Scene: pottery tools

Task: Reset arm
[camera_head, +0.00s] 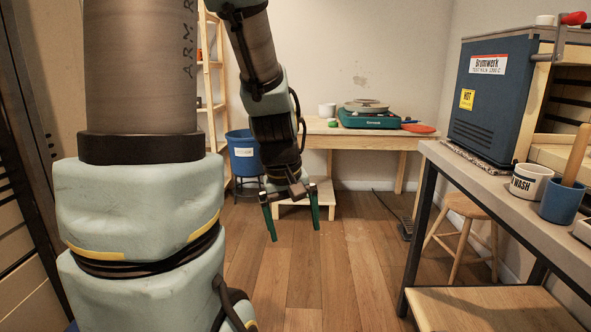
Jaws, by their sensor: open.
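My gripper (293,217) hangs in the middle of the head view, pointing down. My arm comes down from the top of the view and fills much of the left side. The gripper is in front of the far wooden table and touches nothing that I can see.
A wooden table (357,140) at the back holds a green pottery wheel (369,116). A blue bucket (243,154) stands left. On the right, a workbench (455,160) carries a blue kiln (487,95), a white WASH mug (530,181) and a blue cup (561,202). A stool (473,208) stands behind it. The middle floor is clear.

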